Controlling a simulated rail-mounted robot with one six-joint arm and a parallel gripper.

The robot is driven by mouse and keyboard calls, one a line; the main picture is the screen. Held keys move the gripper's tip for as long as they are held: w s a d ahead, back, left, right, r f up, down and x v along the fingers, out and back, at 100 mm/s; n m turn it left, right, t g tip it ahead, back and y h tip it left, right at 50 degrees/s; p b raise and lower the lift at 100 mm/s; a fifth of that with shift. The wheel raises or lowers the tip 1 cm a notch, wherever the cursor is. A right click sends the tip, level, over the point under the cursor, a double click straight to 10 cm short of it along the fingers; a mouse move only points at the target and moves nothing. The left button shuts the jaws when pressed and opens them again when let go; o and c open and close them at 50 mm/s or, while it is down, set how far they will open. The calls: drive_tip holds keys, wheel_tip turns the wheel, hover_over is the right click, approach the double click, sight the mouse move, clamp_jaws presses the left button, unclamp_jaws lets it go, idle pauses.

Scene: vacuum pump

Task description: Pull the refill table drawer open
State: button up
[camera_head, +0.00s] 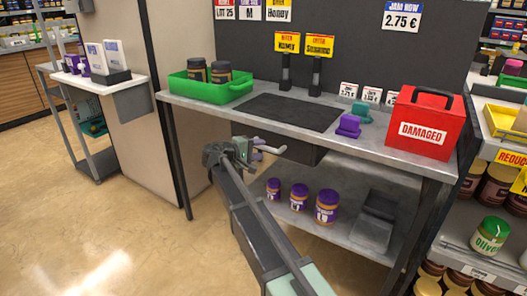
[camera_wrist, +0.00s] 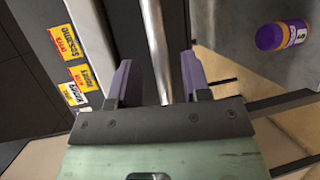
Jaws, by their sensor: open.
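The refill table (camera_head: 190,98) has a grey metal top, and a dark drawer (camera_head: 308,153) sits under its front edge. The drawer front looks close to the table edge; how far it is open I cannot tell. My gripper (camera_head: 256,148) is in front of the drawer, below the tabletop. In the wrist view, my gripper (camera_wrist: 157,62) is open, one purple-grey finger on each side of a shiny metal handle bar (camera_wrist: 158,40). The bar runs lengthwise between the fingers, with gaps visible on both sides. My arm hides part of the drawer's left side in the head view.
On the table stand a green tray (camera_head: 190,88) with two jars and a red DAMAGED box (camera_head: 428,122). Purple-lidded jars (camera_head: 298,196) stand on the lower shelf. A stocked shelf (camera_head: 460,245) is at right. Open floor (camera_head: 110,220) lies at left.

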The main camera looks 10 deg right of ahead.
sight(263, 148)
drive_tip(key=shift+x, duration=1.55)
drive_tip(key=shift+a, duration=0.1)
clamp_jaws()
